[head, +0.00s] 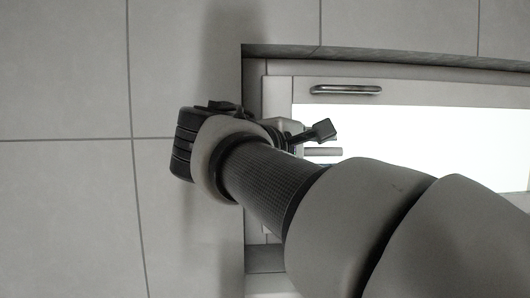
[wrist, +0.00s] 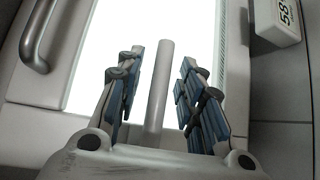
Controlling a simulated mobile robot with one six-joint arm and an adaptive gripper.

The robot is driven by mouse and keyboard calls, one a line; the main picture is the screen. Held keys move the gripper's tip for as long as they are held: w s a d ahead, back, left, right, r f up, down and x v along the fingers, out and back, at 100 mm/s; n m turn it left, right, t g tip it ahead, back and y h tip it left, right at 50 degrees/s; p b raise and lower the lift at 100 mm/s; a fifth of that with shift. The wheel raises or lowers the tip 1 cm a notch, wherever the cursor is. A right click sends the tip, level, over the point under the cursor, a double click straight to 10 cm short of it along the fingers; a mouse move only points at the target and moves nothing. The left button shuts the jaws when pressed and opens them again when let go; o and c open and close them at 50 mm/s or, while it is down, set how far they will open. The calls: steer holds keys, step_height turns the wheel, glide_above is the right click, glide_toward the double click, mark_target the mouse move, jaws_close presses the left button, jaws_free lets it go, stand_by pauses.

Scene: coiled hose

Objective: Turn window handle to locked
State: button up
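The window handle, a plain grey lever (wrist: 158,85), stands out lengthwise between my fingers in the wrist view. Its end also shows in the head view (head: 326,152), beside a dark fingertip; its base is hidden by my arm. My gripper (wrist: 163,54) is open, with one blue-padded finger on each side of the lever and a visible gap on both sides. In the head view my gripper (head: 316,138) is at the window's left edge, mostly hidden behind my wrist. The window (head: 430,125) has a bright white pane in a pale frame.
A shiny curved metal bar (head: 345,90) is fixed on the frame; it also shows at the wrist view's upper left (wrist: 38,40). A small white box with a digital display (wrist: 278,20) is on the wall at right.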

steer(key=shift+w+d, duration=0.15)
steer(key=shift+w, duration=0.05)
steer(key=shift+s+a+r, duration=0.1)
steer(key=shift+s+a, duration=0.25)
steer(key=shift+w+d, duration=0.15)
steer(key=c, duration=0.4)
jaws_close()
